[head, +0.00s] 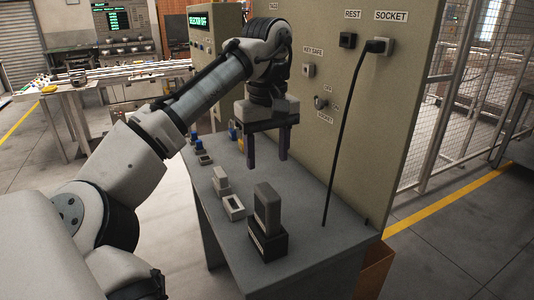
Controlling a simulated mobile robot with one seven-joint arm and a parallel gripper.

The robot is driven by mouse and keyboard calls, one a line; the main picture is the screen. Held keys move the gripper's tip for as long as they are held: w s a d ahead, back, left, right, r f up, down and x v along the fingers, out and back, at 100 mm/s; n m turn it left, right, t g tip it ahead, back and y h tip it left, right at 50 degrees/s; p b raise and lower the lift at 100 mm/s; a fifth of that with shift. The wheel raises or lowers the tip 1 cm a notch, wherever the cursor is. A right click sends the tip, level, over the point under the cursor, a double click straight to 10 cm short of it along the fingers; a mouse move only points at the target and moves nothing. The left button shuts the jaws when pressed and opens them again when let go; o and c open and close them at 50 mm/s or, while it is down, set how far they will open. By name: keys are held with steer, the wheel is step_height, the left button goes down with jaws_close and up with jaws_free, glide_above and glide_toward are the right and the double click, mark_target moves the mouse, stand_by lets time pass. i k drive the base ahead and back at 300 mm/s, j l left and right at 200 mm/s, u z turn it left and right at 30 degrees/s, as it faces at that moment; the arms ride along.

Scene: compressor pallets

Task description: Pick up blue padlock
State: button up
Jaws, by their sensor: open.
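Small blue items stand on the far part of the grey table (215,225). One blue item (232,134) is behind and left of my gripper, partly hidden. Another blue item (199,146) is near the table's left edge. They are too small to tell which is the padlock. My gripper (267,162) points down above the table with its two dark fingers apart. Nothing shows between the fingers. It is to the right of the blue items and apart from them.
A dark block with a grey upright piece (267,212) stands at the near end of the table. A pale open box (233,207) and a grey block (220,181) are left of it. The upright panel (350,110) rises along the right, with a black cable (345,135) hanging down.

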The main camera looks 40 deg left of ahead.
mark_target(233, 136)
steer(key=u, duration=1.4)
